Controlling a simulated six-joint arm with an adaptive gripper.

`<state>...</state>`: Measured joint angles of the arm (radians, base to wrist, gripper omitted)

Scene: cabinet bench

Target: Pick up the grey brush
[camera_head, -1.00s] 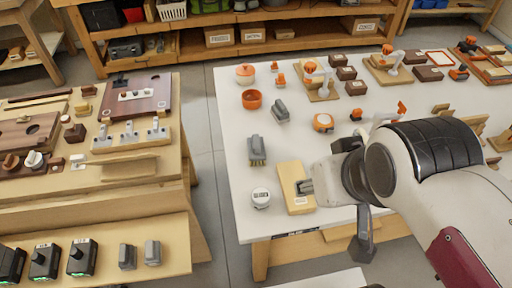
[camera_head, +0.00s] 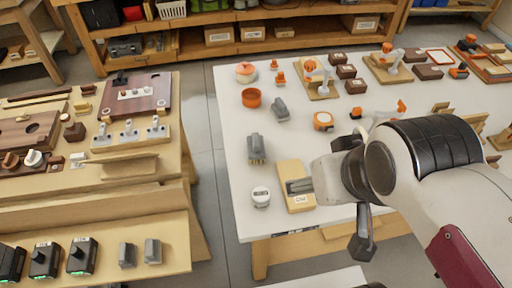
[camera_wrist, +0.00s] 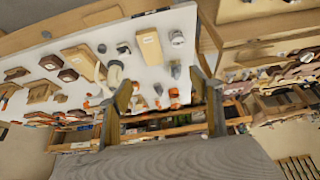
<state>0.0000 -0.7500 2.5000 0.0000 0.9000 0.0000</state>
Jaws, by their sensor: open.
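A grey brush (camera_head: 256,146) with pale bristles at its near end lies on the left part of the white table (camera_head: 234,190). A second grey tool (camera_head: 280,109) lies farther back; I cannot tell whether it is also a brush. My gripper (camera_head: 298,186) is over the wooden board (camera_head: 291,172), to the right of and nearer than the brush, and apart from it. In the wrist view the fingers (camera_wrist: 160,80) are spread with nothing held between them. What looks like the brush shows there, small, beside the right finger (camera_wrist: 175,68).
A round white timer (camera_head: 261,196) stands left of the board. An orange bowl (camera_head: 251,98) and an orange-and-white round item (camera_head: 323,121) are farther back. The tabletop between the brush and the board is clear. A wooden bench (camera_head: 170,205) stands left across a floor gap.

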